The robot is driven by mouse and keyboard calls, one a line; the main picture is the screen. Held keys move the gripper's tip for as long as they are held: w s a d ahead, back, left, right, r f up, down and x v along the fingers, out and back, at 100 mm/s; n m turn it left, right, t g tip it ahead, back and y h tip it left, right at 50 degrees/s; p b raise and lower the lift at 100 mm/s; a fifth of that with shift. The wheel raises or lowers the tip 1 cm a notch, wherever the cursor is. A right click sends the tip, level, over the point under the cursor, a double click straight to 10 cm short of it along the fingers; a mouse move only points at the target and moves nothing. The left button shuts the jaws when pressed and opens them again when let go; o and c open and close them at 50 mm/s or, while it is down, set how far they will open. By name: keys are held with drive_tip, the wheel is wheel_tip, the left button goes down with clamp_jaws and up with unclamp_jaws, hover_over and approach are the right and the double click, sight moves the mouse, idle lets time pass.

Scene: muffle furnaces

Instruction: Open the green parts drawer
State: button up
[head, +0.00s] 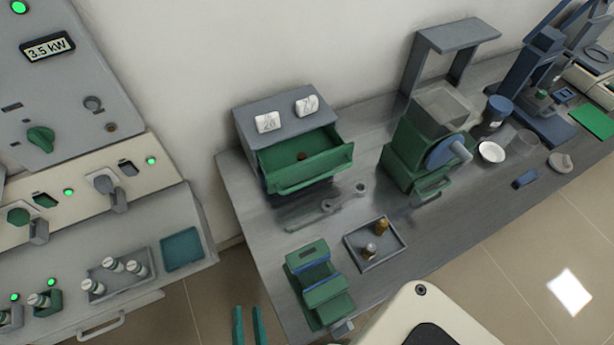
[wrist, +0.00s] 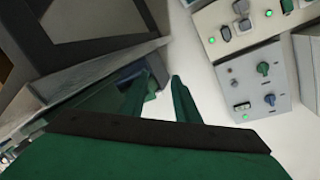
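The green parts drawer (head: 335,158) stands pulled out of its grey cabinet (head: 272,118) at the back left of the bench. Its inside shows, with a small brown round thing (head: 302,156) in it. A green bar handle (head: 312,184) runs along its front. My gripper (head: 247,322) is at the bottom edge of the head view, well in front of the drawer and apart from it. Its two green fingers are spread with nothing between them. They also show spread in the wrist view (wrist: 160,90), where I cannot make out the drawer.
A green vise (head: 318,280) stands at the bench's near left edge. A small tray (head: 375,252) with two small pieces lies beside it. A green machine with a blue wheel (head: 447,152) stands right of the drawer. Grey furnace panels (head: 70,80) are at the left.

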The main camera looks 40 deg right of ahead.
drive_tip(key=s+r+n+t+y, duration=0.1)
drive_tip(key=s+n+y, duration=0.5)
drive_tip(key=n, duration=0.7)
drive_tip(key=shift+s+r+n+y, duration=0.2)
drive_tip(key=shift+r+n+y, duration=0.25)
drive_tip(key=shift+y, duration=0.85)
